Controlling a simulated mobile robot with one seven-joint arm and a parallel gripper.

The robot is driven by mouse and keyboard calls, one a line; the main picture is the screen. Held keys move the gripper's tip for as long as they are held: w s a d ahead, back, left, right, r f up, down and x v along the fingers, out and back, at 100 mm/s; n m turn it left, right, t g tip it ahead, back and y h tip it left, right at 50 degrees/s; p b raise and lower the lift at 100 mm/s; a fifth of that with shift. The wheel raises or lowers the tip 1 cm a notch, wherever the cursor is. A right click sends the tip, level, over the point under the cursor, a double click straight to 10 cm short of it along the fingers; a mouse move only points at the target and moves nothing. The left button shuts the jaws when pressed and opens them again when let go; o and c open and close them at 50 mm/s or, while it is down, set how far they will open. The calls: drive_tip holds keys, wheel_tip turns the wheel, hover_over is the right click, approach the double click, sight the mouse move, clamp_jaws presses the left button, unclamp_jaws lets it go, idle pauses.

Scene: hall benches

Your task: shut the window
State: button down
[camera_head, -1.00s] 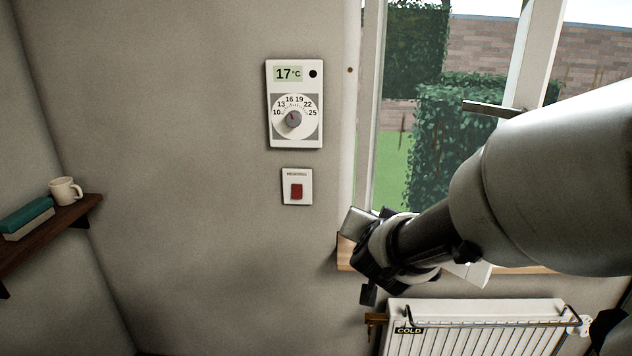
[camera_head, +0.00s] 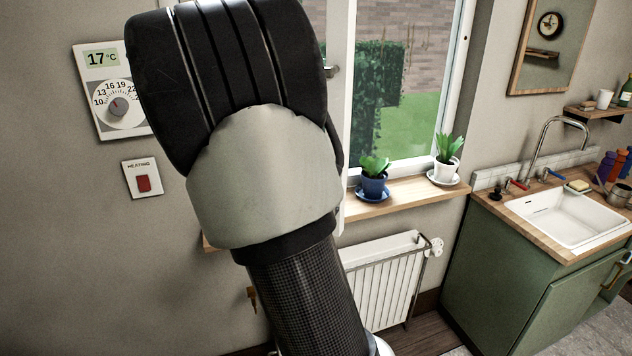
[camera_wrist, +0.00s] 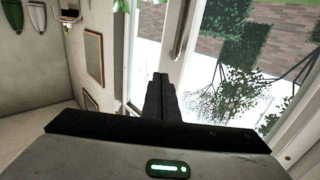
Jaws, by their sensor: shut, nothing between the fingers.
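The window (camera_head: 405,85) has a white frame and shows a hedge and brick wall outside. Its handle (camera_head: 331,71) is on the upright beside my arm. In the wrist view the handle (camera_wrist: 180,35) is a grey bar on a white upright, just beyond my fingers. The window's left part is hidden behind my arm in the head view, so how far the sash stands open is hard to tell. My gripper (camera_wrist: 160,78) is shut and empty, its fingertips in front of the white upright; contact cannot be told. The head view does not show the fingers.
A blue pot (camera_head: 374,185) and a white pot (camera_head: 445,171) with plants stand on the wooden sill (camera_head: 405,197). A radiator (camera_head: 383,280) is below. A sink (camera_head: 570,217) is at right. A thermostat (camera_head: 100,60) and a heating switch (camera_head: 143,181) are on the left wall.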

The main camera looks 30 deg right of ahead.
sight(342, 156)
drive_tip(key=x, duration=0.5)
drive_tip(key=shift+w+d, duration=0.2)
drive_tip(key=shift+d, duration=0.1)
